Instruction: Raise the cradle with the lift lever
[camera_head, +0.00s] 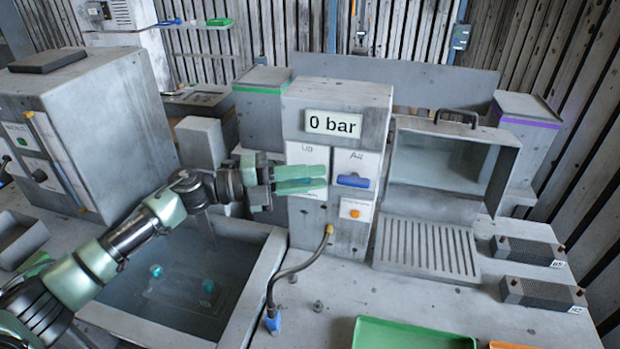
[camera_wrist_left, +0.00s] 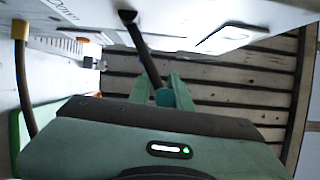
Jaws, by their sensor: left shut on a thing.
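The lift lever shows in the left wrist view as a dark rod (camera_wrist_left: 145,50) with a teal end, sticking out from the pale panel. My left gripper (camera_head: 318,181) is shut on the lever's end; its green fingers (camera_wrist_left: 165,96) lie on both sides of it in the wrist view. In the head view the gripper covers the lever, in front of the panel marked "UP" (camera_head: 307,155). The cradle (camera_head: 180,294) seems to be the faint, pale shape low in the water tank (camera_head: 262,290), with teal knobs near it. My right gripper is not in view.
The grey unit shows "0 bar" (camera_head: 333,123), with a blue handle (camera_head: 353,181) and an orange button (camera_head: 355,213) beside the lever. A hose (camera_head: 300,268) hangs in front. A glass-fronted box (camera_head: 440,160), dark blocks (camera_head: 528,251) and a green tray (camera_head: 410,335) are at right.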

